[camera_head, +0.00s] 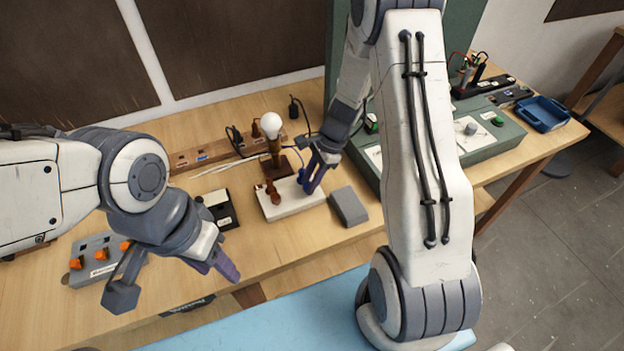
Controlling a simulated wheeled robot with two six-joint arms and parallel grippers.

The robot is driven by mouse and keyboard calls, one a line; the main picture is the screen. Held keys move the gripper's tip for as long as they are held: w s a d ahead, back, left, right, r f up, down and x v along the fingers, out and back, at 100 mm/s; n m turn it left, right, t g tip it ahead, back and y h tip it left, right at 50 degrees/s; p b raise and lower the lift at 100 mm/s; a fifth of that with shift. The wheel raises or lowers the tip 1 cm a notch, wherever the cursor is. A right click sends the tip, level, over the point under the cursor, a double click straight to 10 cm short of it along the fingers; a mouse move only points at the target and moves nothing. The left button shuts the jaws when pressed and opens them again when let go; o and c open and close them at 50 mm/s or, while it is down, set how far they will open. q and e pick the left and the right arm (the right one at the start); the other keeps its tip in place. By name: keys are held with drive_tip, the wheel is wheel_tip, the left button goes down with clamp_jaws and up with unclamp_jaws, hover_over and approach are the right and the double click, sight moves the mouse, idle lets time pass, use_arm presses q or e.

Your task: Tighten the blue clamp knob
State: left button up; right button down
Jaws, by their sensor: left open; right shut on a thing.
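The blue clamp knob (300,175) shows as a small blue piece above a white block (290,206) on the table, mostly hidden by my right gripper. My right gripper (311,186) reaches down from behind and is shut on it at the right end of the block. A brown knob or clamp piece (272,192) stands on the left part of the same block, clear of both grippers. My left gripper (224,270) is open and empty, above the table's front edge, left of and nearer than the block.
A lamp with a white bulb (271,125) stands just behind the block. A grey block (348,206) lies to its right, a black-and-white device (217,209) to its left. An orange-switch panel (90,262) is front left. A green case (490,140) and blue tray (541,114) are right.

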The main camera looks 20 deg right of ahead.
drive_tip(key=shift+w+d+r, duration=0.1)
drive_tip(key=shift+w+d, duration=0.05)
drive_tip(key=shift+w, duration=0.1)
drive_tip(key=c, duration=0.9)
unclamp_jaws()
drive_tip(key=shift+s, duration=0.1)
drive_tip(key=b+v, duration=0.1)
drive_tip(key=v, duration=0.9)
drive_tip(key=shift+r, duration=0.2)
